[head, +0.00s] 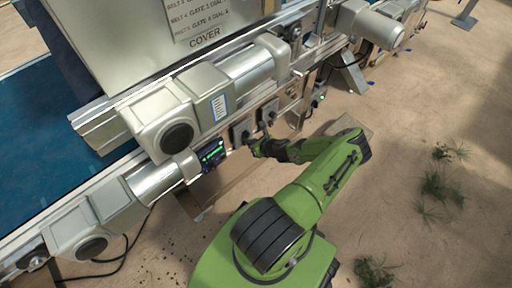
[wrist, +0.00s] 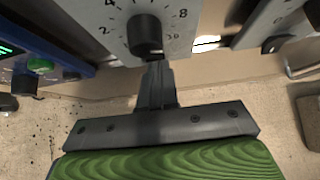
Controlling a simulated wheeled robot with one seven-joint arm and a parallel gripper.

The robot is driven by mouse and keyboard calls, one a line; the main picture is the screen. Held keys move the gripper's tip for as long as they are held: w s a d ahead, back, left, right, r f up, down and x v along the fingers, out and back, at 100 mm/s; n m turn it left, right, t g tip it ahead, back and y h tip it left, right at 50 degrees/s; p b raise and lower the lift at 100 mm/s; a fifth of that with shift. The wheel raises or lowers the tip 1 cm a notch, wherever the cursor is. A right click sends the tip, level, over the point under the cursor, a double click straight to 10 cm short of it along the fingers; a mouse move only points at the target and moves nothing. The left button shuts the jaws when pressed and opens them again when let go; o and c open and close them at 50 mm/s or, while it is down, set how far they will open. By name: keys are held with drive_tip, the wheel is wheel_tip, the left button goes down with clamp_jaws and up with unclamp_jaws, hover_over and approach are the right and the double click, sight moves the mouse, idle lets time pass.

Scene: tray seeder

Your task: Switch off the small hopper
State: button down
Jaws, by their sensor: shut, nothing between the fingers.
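My gripper (head: 256,147) is in front of the row of controls on the machine's side in the head view. In the wrist view my gripper (wrist: 157,68) is shut and empty, its tips just below a black knob (wrist: 145,35); I cannot tell whether they touch it. The knob sits on a grey dial plate (wrist: 108,28) with numbers around it, 2, 4, 8 and 10 being readable. A second grey box (wrist: 262,22) with a dark knob (wrist: 274,45) is to the right. No label naming the small hopper is readable.
A blue-edged panel with a lit green display (head: 212,153) is left of the gripper; its green button (wrist: 40,65) shows in the wrist view. Motors (head: 176,128) and rollers (head: 158,181) jut out above and left. The sandy floor at right is mostly clear.

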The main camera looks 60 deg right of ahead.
drive_tip(key=shift+w+r+g+p, duration=0.1)
drive_tip(key=shift+w+g+p, duration=0.2)
drive_tip(key=shift+p, duration=0.45)
drive_tip(key=shift+r, duration=0.1)
drive_tip(key=shift+r+p, duration=0.7)
drive_tip(key=shift+p, duration=0.15)
drive_tip(key=shift+r, duration=0.1)
drive_tip(key=shift+s+d, duration=0.1)
